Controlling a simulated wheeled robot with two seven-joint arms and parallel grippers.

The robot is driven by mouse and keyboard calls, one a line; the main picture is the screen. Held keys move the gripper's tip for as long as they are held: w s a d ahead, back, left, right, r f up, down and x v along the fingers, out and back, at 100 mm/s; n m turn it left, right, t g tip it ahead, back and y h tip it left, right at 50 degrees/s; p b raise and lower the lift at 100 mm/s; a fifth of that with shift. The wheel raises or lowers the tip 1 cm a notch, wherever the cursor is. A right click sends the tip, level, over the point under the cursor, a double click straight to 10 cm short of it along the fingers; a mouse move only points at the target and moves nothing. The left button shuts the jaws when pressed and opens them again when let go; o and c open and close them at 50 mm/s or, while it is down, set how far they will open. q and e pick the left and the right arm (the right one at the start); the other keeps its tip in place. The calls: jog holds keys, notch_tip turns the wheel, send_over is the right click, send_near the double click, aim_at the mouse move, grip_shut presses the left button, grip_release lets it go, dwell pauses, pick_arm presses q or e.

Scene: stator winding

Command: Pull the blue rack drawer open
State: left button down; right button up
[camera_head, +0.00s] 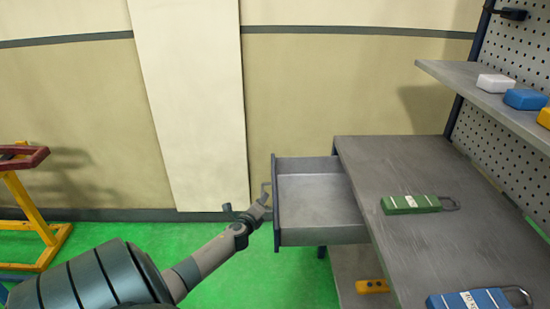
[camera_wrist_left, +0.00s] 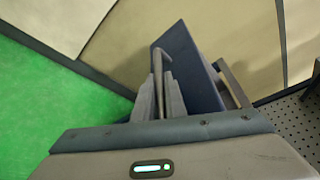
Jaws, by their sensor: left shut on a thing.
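The rack drawer (camera_head: 318,205) stands well out from under the grey worktop, to its left, and looks empty. Its dark blue front panel (camera_head: 276,203) faces left; the panel also shows in the left wrist view (camera_wrist_left: 190,65). My left gripper (camera_head: 262,203) is at the outer face of this panel, shut on the drawer handle (camera_head: 264,188). In the left wrist view its fingers (camera_wrist_left: 165,97) close around the handle bar (camera_wrist_left: 159,75). My right gripper is in neither view.
The worktop (camera_head: 400,170) holds a green block with a loop (camera_head: 411,204) and a blue one (camera_head: 468,299). A shelf (camera_head: 460,77) with small boxes is at the upper right. A yellow-red stand (camera_head: 40,225) is at the left. Green floor lies clear left of the drawer.

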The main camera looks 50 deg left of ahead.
pick_arm(q)
jog(key=shift+s+a, duration=0.1)
jog(key=shift+s, duration=0.05)
jog(key=c, duration=1.8)
grip_release()
jog(key=shift+s, duration=0.1)
jog(key=v, duration=1.7)
jog(key=shift+r+b, duration=0.15)
jog(key=shift+b, duration=0.15)
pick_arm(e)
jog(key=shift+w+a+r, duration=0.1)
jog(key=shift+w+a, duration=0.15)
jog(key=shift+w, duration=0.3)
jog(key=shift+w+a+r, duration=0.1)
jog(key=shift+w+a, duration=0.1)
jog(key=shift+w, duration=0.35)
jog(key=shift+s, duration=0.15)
